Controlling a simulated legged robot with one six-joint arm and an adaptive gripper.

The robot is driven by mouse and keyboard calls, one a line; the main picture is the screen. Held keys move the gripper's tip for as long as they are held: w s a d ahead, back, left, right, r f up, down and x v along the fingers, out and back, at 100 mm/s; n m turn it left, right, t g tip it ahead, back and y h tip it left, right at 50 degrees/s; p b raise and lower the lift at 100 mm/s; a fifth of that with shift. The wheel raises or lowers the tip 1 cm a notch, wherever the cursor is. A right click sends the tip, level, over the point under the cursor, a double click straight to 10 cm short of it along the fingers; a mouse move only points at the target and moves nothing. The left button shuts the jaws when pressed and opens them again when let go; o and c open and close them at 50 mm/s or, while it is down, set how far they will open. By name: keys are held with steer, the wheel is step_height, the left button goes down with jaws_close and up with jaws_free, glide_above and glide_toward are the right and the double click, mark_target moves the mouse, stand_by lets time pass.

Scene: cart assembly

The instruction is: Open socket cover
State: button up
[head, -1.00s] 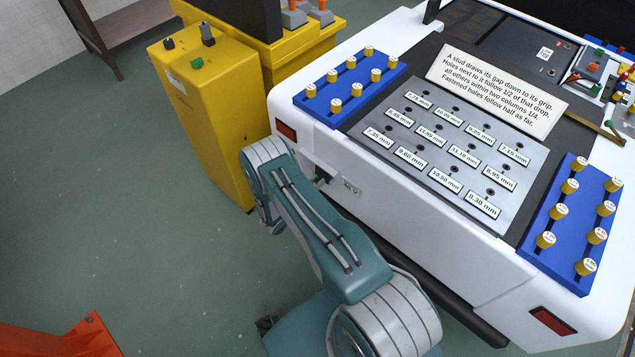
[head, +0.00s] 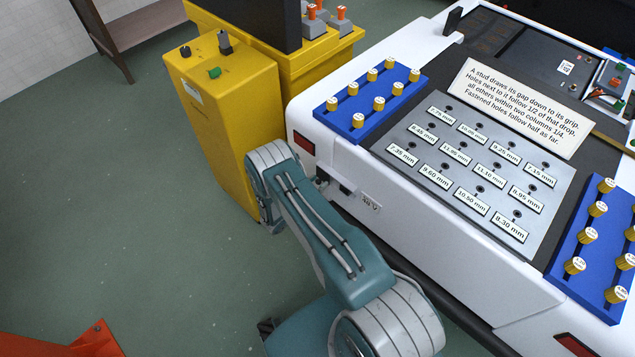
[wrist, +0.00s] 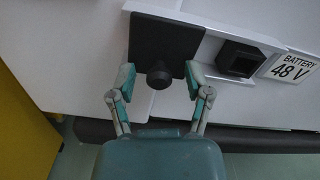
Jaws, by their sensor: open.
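In the wrist view, a dark square plate (wrist: 165,42) with a round black knob (wrist: 160,75) sits on the white cart side. My gripper (wrist: 160,78) is open, with one finger on each side of the knob and a gap visible on both sides. To the right of the plate is a black socket (wrist: 240,58) with a dark rectangular opening showing. A "BATTERY 48 V" label (wrist: 291,68) is beside it. In the head view, the socket (head: 345,190) shows small on the cart side, and my arm's end mostly hides the plate and fingers.
The white cart (head: 420,240) carries a grey hole plate (head: 455,210) and blue racks of yellow studs (head: 352,125). A yellow cabinet (head: 215,120) stands close left of my arm's end. Green floor (head: 110,200) is open at left. An orange object (head: 95,342) is at bottom left.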

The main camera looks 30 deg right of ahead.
steer(key=shift+a, duration=0.1)
steer(key=v, duration=1.2)
